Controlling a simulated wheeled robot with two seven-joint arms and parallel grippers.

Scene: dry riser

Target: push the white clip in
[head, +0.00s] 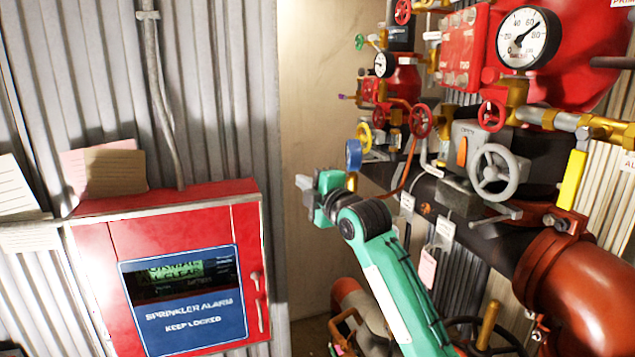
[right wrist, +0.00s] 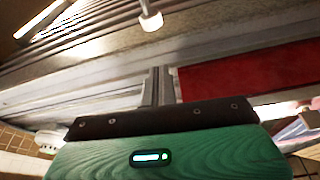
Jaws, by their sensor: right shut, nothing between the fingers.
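I cannot make out a white clip for certain in either view. My right gripper (head: 304,182) is at the end of the green arm, in front of the pale wall, between the red alarm cabinet and the pipework. Its fingers point left and are shut with nothing between them; they also show shut in the right wrist view (right wrist: 161,86). In the right wrist view a small white rounded piece (right wrist: 151,20) shows at the top; I cannot tell what it is. My left gripper is not in view.
The red sprinkler alarm cabinet (head: 190,215) stands at the left, its door closed. A dark pipe with a grey valve wheel (head: 496,172), red valves and a gauge (head: 527,38) crowd the right. Open room lies before the pale wall (head: 310,90).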

